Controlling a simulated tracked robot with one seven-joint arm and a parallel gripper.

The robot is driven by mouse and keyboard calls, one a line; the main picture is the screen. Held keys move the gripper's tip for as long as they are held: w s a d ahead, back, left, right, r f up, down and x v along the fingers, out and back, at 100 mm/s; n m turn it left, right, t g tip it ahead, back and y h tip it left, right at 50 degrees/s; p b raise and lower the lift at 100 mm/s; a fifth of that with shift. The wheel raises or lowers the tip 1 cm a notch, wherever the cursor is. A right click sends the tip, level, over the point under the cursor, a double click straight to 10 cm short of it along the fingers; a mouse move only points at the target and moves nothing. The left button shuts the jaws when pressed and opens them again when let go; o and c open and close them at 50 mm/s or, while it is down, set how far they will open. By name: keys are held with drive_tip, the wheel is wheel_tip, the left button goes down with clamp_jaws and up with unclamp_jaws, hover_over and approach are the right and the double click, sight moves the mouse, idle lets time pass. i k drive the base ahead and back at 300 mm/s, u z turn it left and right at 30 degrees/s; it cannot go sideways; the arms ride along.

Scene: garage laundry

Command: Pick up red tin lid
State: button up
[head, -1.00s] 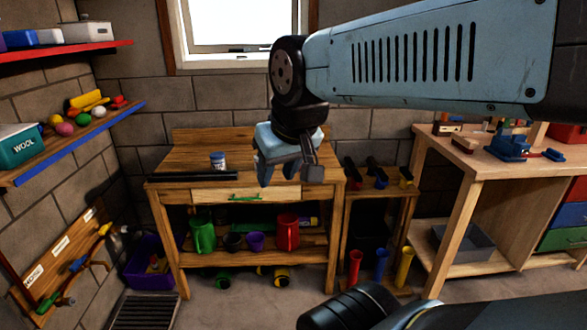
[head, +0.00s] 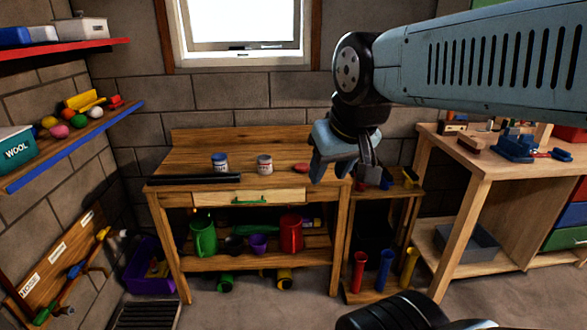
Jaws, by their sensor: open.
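The red tin lid (head: 302,168) is a small flat red disc near the right end of the wooden workbench top (head: 238,155). A white tin with a red label (head: 265,165) stands to its left, and a white and blue tin (head: 220,162) stands further left. My gripper (head: 345,178) is open and empty, pointing down. In the picture it is just right of the lid, over the bench's right edge. The lid is apart from the fingers, and how far it lies from them in depth I cannot tell.
A dark bar (head: 194,179) lies along the bench's front left edge. A low wooden rack (head: 385,210) stands right of the bench, and a taller workbench (head: 470,160) beyond it. Blue-edged and red-edged shelves hang on the left wall.

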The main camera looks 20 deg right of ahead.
sight(302, 167)
drive_tip(key=z, duration=0.05)
drive_tip(key=i, duration=1)
drive_tip(key=u, duration=0.05)
